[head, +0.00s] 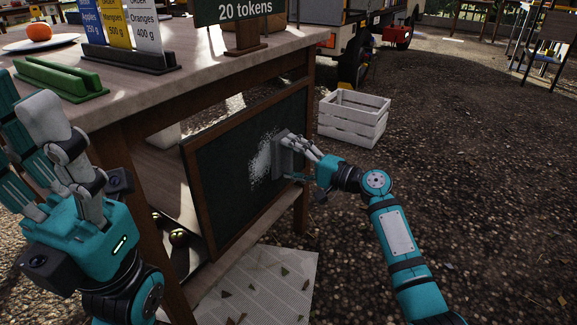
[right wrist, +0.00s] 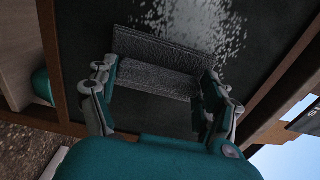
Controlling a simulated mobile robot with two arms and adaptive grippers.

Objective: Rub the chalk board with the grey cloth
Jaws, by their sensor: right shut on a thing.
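The chalk board (head: 225,195) has a brown wooden frame and a dark face, and leans upright against the table's side. A white chalk smudge (head: 262,165) is on its middle; it also shows in the right wrist view (right wrist: 205,22). My right gripper (head: 296,150) is shut on the grey cloth (head: 285,158) at the board, beside the right part of the smudge. In the right wrist view the folded cloth (right wrist: 155,75) spans between the fingers against the board face. I cannot tell how firmly it touches. My left gripper (head: 50,155) is raised at the left, fingers up; its opening is unclear.
The wooden table (head: 165,92) holds price cards, a green card holder (head: 60,78), a sign and a plate with an orange (head: 38,32). A white crate (head: 353,118) stands on the gravel behind the board. A printed sheet (head: 265,285) lies below. The ground at right is clear.

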